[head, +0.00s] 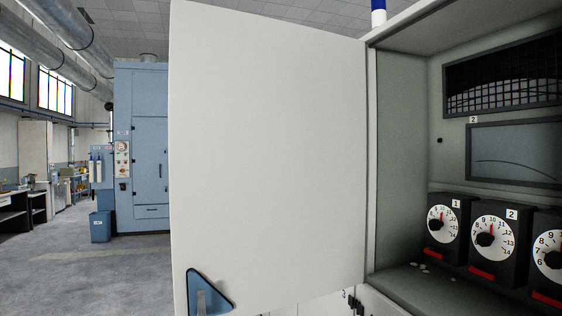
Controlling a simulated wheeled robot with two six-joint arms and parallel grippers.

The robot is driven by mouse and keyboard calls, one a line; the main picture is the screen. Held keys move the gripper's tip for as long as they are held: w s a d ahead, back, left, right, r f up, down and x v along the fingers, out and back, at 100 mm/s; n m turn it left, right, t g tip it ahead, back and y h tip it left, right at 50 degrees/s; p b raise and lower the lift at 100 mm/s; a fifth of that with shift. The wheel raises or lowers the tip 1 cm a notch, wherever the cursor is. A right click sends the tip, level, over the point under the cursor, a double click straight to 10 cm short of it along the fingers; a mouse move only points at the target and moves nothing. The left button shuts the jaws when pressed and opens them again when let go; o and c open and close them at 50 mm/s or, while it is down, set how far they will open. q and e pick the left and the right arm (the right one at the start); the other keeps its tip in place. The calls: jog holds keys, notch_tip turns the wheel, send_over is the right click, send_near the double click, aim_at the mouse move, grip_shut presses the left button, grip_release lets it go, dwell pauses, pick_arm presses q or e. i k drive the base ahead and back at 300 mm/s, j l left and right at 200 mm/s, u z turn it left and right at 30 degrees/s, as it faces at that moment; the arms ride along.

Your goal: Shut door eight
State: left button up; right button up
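A large off-white door (270,150) stands wide open in the middle of the head view. Its right edge meets the left side of an open cabinet (398,130), and its free edge is at the left. A dark blue triangular fitting with a grey-blue piece in it (208,296) sits at the door's lower left corner, partly cut off by the frame. No number shows on the door, so I cannot tell whether it is door eight. Neither of my grippers is in view.
Inside the cabinet are several black dial units (491,236), a mesh opening (505,78) and a grey window (518,152). Small pale bits (424,267) lie on its floor. A blue machine (143,150) and blue bin (100,227) stand behind left. Grey floor (90,275) there is clear.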

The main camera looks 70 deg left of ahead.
aim_at(267, 129)
jog(key=j, duration=0.75)
jog(key=k+j, duration=0.15)
jog(key=j, duration=1.3)
jog(key=k+j+z, duration=0.1)
jog(key=j, duration=0.65)
jog(key=k+j, duration=0.1)
jog(key=j, duration=0.6)
jog(key=k+j, duration=0.1)
jog(key=j, duration=0.65)
jog(key=z, duration=0.35)
jog(key=k+j+z, duration=0.1)
jog(key=j+z, duration=0.2)
jog(key=k+j+z, duration=0.1)
jog(key=j+z, duration=0.25)
jog(key=j, duration=0.2)
jog(key=k+j+z, duration=0.3)
jog(key=i+j, duration=0.1)
